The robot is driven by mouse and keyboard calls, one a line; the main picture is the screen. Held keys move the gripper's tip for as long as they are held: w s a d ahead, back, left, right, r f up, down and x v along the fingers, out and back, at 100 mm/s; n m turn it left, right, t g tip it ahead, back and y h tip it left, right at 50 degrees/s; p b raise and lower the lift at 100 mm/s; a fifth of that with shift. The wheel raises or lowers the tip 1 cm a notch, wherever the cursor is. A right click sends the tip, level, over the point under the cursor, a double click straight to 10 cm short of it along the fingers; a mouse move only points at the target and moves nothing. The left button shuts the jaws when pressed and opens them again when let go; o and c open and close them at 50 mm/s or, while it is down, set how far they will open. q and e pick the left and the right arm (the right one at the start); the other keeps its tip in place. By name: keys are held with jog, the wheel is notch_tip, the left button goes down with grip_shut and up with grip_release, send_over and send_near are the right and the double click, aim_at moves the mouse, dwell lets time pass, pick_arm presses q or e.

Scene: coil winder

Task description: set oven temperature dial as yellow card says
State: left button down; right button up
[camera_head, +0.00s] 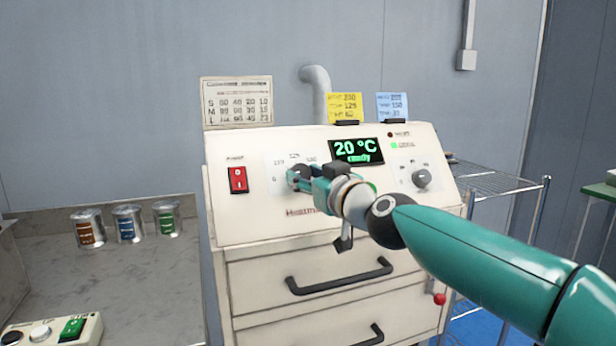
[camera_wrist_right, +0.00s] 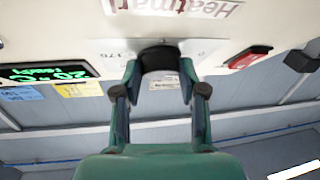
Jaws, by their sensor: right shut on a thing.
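The oven's temperature dial (camera_head: 297,176) is a dark knob on the white sloping panel, left of the display (camera_head: 356,151), which reads "20 °C ready". Printed numbers surround the dial; one looks like 125, and its pointer is hidden. My right gripper (camera_head: 313,180) is shut on the dial. In the right wrist view the dial (camera_wrist_right: 160,59) sits between both fingers. The yellow card (camera_head: 344,107) stands on the oven's top edge; its middle line seems to read TEMP 125, with other lines small. It also shows in the right wrist view (camera_wrist_right: 81,90). My left gripper is not in view.
A red power switch (camera_head: 238,180) is left of the dial, a second grey knob (camera_head: 421,179) at the right. A blue card (camera_head: 392,107) and a white chart (camera_head: 237,102) stand behind the panel. Drawer handles (camera_head: 338,277) jut out below. Several labelled tins (camera_head: 127,224) stand left.

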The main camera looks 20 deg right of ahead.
jog(key=shift+a+r+m+h+p, duration=0.15)
jog(key=shift+m+h+p, duration=0.85)
jog(key=shift+p, duration=0.75)
jog(key=shift+a+r+m+h+p, duration=0.1)
jog(key=shift+m+h+p, duration=0.5)
jog(key=shift+m+p, duration=0.95)
jog(key=shift+a+r+m+h+p, duration=0.15)
jog(key=shift+m+h+p, duration=0.7)
jog(key=shift+p, duration=1.15)
jog(key=m+g+h+p, duration=0.1)
jog(key=m+h+p, duration=0.1)
jog(key=m+p, duration=0.2)
jog(key=m+g+h+p, duration=0.2)
jog(key=m+h+p, duration=0.1)
jog(key=m+p, duration=0.2)
jog(key=m+g+h+p, duration=0.2)
jog(key=m+p, duration=0.3)
jog(key=shift+w+a+r, duration=0.15)
jog(key=shift+a, duration=0.25)
jog(key=shift+m+g+h+p, duration=0.25)
jog(key=shift+m+g+p, duration=0.55)
jog(key=shift+m+p, duration=0.35)
jog(key=shift+f, duration=0.25)
jog(key=o, duration=1.1)
jog(key=shift+d, duration=0.1)
jog(key=shift+o, duration=0.2)
